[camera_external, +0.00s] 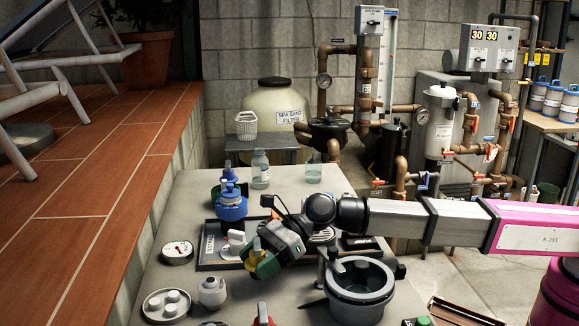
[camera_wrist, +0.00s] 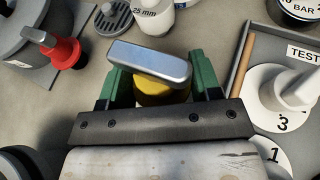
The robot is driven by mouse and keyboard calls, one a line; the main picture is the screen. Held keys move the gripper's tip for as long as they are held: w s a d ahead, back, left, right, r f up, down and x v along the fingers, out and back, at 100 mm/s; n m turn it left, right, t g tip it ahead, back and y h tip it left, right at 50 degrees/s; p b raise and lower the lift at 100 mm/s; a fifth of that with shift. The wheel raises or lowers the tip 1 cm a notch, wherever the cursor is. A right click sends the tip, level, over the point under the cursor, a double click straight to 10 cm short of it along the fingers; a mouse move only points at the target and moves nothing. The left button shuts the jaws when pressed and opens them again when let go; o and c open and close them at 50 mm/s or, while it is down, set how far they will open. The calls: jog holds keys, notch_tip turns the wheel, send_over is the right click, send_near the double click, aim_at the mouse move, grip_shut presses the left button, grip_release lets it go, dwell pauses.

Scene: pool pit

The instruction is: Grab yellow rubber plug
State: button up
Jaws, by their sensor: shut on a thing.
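The yellow rubber plug (camera_wrist: 162,94) has a flat grey metal handle across its top in the wrist view. My gripper (camera_wrist: 160,82) is shut on it, with a green finger on each side of the yellow body. The plug's lower part is hidden behind the dark gripper bar. In the external view a small yellow part of the plug (camera_external: 257,245) shows at my gripper (camera_external: 262,262), over the grey table. I cannot tell whether the plug touches the table.
A red plug (camera_wrist: 66,52) with a grey handle stands at upper left of the wrist view. A tray (camera_wrist: 238,75) with white numbered pieces lies right of my gripper. A grey lidded pot (camera_external: 360,292) stands right of my gripper, blue-capped containers (camera_external: 231,205) behind it.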

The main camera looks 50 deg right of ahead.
aim_at(257, 243)
notch_tip(257, 243, up, 7)
jog(key=shift+r, duration=0.1)
dwell(0.7)
